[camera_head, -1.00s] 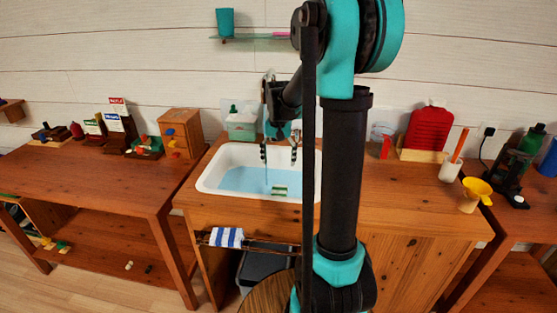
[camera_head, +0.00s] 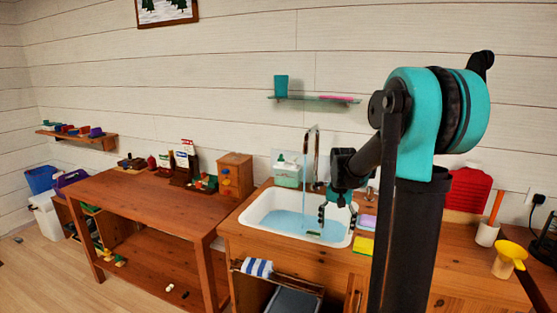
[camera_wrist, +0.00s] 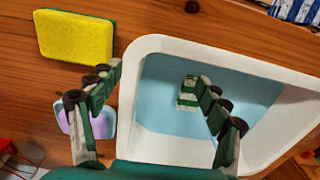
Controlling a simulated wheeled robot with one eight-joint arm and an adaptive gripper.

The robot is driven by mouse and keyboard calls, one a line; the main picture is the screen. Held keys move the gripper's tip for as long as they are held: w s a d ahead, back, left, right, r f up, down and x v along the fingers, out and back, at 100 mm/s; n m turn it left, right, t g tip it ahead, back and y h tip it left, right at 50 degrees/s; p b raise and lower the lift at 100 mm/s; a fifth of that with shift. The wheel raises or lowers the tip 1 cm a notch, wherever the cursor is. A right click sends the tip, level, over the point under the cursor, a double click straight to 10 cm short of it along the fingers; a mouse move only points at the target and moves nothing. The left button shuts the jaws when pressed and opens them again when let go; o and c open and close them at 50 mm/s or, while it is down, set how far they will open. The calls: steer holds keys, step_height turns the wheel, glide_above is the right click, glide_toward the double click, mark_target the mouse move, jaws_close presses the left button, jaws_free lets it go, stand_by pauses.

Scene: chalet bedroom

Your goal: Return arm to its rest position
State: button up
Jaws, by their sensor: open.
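My gripper (camera_head: 338,217) is open and empty, pointing down over the right part of the white sink (camera_head: 252,221). In the wrist view my gripper (camera_wrist: 160,80) has its two green-and-grey fingers spread apart, with the sink wall between them. A small green-and-white block (camera_wrist: 189,92) lies in the blue water behind the right finger; it is partly hidden. My arm rises at the right of the head view and hides part of the counter.
A yellow sponge (camera_wrist: 75,38) and a pale iridescent bar (camera_wrist: 72,118) lie on the counter right of the sink. The faucet (camera_head: 316,150) runs. A glass shelf (camera_head: 318,99) hangs above. A wooden workbench (camera_head: 150,200) stands left.

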steer(key=shift+s+a+f+n+t, duration=0.1)
steer(key=shift+s+a+n+t, duration=0.1)
steer(key=shift+s+n+t, duration=0.4)
steer(key=shift+s+a+n+t, duration=0.2)
steer(key=shift+s+t, duration=0.4)
steer(key=shift+s, duration=0.45)
steer(key=s+n+t, duration=0.1)
steer(key=s, duration=0.1)
steer(key=s+n+t, duration=0.1)
steer(key=s+t, duration=0.2)
steer(key=s, duration=0.1)
steer(key=shift+s+a+f+n+t, duration=0.25)
steer(key=shift+s+a+n+t, duration=0.05)
steer(key=shift+n, duration=0.1)
steer(key=s+f+g, duration=0.3)
steer(key=s+f, duration=0.4)
steer(key=s, duration=0.5)
steer(key=shift+s+f, duration=0.15)
steer(key=shift+s, duration=0.05)
